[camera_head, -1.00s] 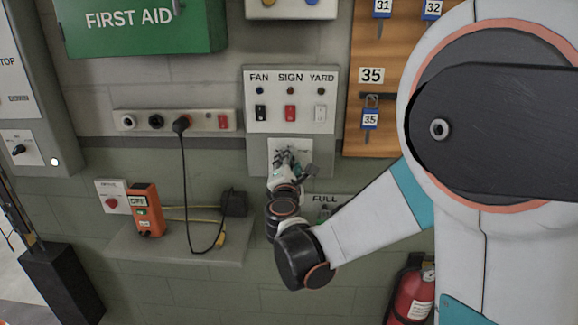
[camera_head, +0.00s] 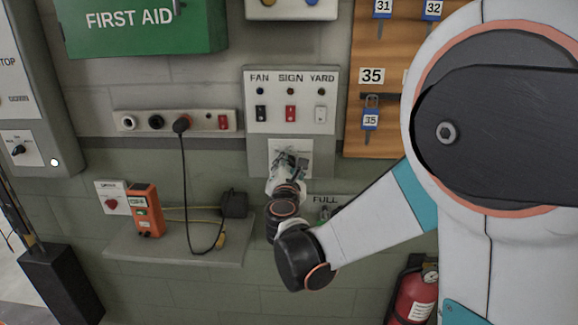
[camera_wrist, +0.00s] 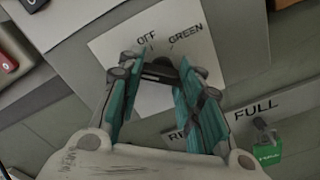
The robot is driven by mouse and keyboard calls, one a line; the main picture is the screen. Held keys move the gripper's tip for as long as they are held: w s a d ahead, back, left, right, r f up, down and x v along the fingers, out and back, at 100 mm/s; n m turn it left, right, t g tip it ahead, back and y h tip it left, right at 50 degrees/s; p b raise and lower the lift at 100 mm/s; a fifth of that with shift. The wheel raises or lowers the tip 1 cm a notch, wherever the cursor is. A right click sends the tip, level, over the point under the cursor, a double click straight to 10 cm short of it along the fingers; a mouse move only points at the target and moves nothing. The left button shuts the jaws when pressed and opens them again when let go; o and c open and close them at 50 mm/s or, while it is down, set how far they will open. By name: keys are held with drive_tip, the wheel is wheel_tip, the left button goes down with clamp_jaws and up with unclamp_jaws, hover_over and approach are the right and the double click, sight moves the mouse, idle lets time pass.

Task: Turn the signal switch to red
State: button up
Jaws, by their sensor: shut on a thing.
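The signal switch is a pale plate (camera_wrist: 112,46) below the FAN, SIGN and YARD panel, and it also shows in the head view (camera_head: 303,146). Its OFF and GREEN labels are readable in the wrist view; the third label, starting "RE", is partly hidden by a finger. A dark knob (camera_wrist: 160,68) sits at its middle. My gripper (camera_wrist: 158,75) is shut on the knob, with one teal-padded finger on each side; it also shows in the head view (camera_head: 288,160). The fingers cover much of the knob, so I cannot tell its exact pointing.
The FAN, SIGN and YARD panel (camera_head: 290,101) is just above. A FULL label (camera_wrist: 255,106) and a green-tagged fitting (camera_wrist: 266,148) are close at the right. A shelf (camera_head: 180,247) with an orange device (camera_head: 146,211) and cord is lower left.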

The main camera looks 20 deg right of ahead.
drive_tip(key=o, duration=1.1)
drive_tip(key=shift+c, duration=0.2)
drive_tip(key=shift+s, duration=0.1)
drive_tip(key=v, duration=0.7)
drive_tip(key=shift+s, duration=0.15)
drive_tip(key=shift+a, duration=0.1)
